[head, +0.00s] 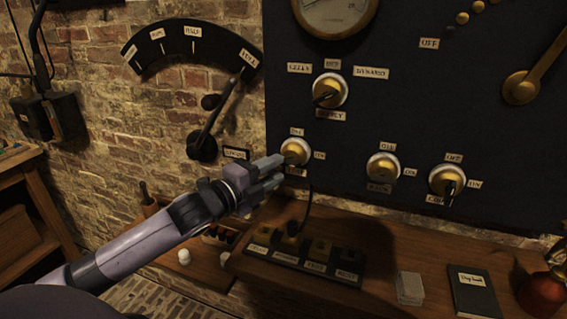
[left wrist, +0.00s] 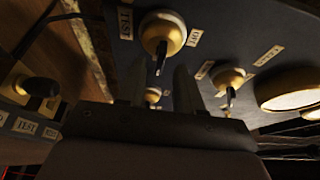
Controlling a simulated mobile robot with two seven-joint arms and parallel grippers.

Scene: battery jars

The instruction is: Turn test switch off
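The test switch (head: 295,151) is a round brass knob with a pale rim at the lower left of the dark panel. In the left wrist view, the test switch (left wrist: 162,32) has a TEST label beside it. Its small dark lever points down in that view, on the side away from the panel's left edge, toward ON in the head view. My left gripper (head: 277,170) is right at the knob and partly covers its lower label. In the left wrist view its fingers (left wrist: 158,78) are apart, with the lever tip between them; contact cannot be told. My right gripper is out of view.
Similar knobs sit to the right (head: 383,167) and far right (head: 447,181), and a supply knob (head: 329,91) above. A long lever (head: 213,118) is on the brick wall at left. Below, a wooden bench (head: 380,250) holds a labelled key block (head: 305,255) and a dark notebook (head: 474,292).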

